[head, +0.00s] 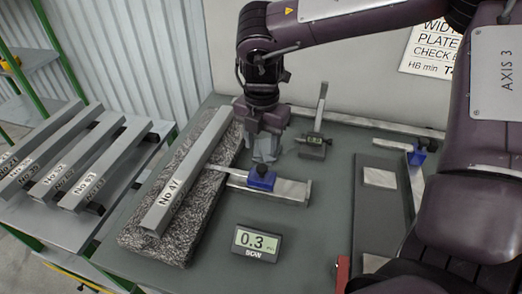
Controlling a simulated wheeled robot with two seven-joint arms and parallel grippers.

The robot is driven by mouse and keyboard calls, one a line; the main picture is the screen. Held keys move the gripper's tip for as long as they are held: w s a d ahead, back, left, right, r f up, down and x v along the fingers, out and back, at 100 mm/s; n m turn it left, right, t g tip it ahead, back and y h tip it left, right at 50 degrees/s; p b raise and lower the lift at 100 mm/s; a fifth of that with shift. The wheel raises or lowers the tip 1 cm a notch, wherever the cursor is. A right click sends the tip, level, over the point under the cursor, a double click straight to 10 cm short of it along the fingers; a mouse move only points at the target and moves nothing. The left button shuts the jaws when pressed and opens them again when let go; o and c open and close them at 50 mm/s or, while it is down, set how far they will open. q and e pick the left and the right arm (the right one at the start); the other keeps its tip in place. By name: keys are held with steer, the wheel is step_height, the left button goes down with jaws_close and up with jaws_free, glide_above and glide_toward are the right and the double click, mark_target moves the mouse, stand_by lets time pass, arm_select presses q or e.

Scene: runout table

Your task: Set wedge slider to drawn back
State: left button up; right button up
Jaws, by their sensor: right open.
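A blue slider block with a dark knob (261,181) sits on a flat metal bar (290,191) in the middle of the table; I take this to be the wedge slider. The bar's thin left end reaches the grey beam marked No 47 (187,186), which lies on a speckled stone slab (150,240). My right gripper (265,157) is open and points down just above and behind the blue block's knob. I cannot tell whether its fingers touch the knob. My left gripper is not in view.
A digital display reading 0.3 (257,243) stands in front of the bar. A small block with an upright lever (313,144) is behind it. At right are another blue block with a knob (416,157) and a dark plate (376,213). Several labelled beams (105,165) lie on the left rack.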

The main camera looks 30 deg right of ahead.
mark_target(262, 166)
steer(key=f, duration=0.3)
steer(key=f+p, duration=0.1)
steer(key=f, duration=0.1)
steer(key=shift+s+a, duration=0.1)
steer(key=shift+s, duration=0.15)
steer(key=shift+w+f, duration=0.1)
steer(key=shift+f, duration=0.6)
jaws_close()
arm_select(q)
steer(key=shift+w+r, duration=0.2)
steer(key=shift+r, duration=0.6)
